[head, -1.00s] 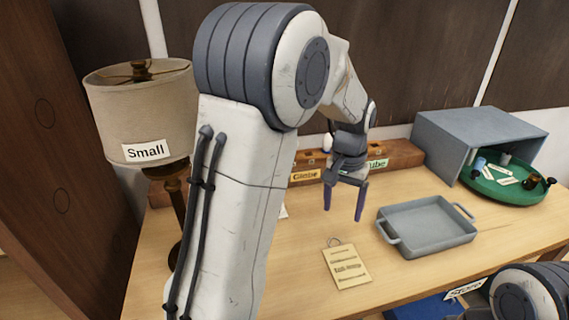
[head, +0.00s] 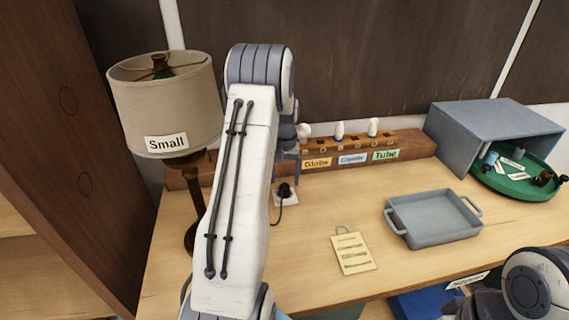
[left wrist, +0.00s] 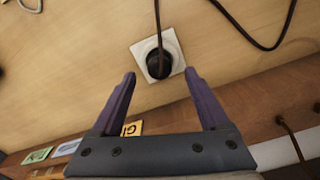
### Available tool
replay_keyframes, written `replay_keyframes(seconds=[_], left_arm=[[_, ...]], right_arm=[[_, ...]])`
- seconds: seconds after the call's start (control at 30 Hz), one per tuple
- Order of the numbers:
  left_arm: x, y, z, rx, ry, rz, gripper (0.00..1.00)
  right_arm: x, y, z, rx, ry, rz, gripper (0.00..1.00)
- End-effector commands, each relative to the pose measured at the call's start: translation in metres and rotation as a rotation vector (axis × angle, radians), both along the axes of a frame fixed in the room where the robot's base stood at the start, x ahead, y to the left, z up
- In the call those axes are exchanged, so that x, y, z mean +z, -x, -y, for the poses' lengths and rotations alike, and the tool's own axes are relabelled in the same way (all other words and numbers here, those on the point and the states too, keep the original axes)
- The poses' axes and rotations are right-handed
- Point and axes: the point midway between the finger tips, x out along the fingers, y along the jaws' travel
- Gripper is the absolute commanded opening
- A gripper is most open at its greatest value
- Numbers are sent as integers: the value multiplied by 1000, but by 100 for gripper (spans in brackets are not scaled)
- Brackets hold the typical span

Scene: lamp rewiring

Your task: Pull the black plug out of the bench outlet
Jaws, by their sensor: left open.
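The black plug (head: 285,190) sits in the white bench outlet (head: 291,201) on the table, just right of my left forearm in the head view. Its dark cord runs from it over the table. In the left wrist view the plug (left wrist: 158,64) and the outlet plate (left wrist: 139,48) lie just beyond the fingertips. My left gripper (left wrist: 160,74) is open and empty, its purple fingers pointing at the plug, one to each side of its line. In the head view the left gripper (head: 287,172) is partly hidden behind my forearm. My right gripper does not show clearly.
A lamp with a "Small" shade (head: 165,105) stands at left. A wooden bulb rack (head: 410,143) lies along the back. A grey tray (head: 435,217), a tag card (head: 353,253), a grey box (head: 490,130) and a green tray (head: 520,184) are to the right.

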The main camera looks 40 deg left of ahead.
Motion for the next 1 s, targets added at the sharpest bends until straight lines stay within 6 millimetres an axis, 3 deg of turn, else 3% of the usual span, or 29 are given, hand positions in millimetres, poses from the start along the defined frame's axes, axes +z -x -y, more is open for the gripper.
replay_keyframes(seconds=[0.3, 0.67, 0.87, 1.0], left_arm=[[-39, 0, 1, -1, 1, -1, 79], [-44, 0, 1, -1, 0, 0, 79], [-44, 0, 0, -1, -1, 1, 2], [-43, 0, 0, -1, -1, 1, 0]], right_arm=[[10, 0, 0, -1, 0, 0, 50], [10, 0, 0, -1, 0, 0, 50], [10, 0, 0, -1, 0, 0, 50], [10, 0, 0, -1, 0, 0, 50]])
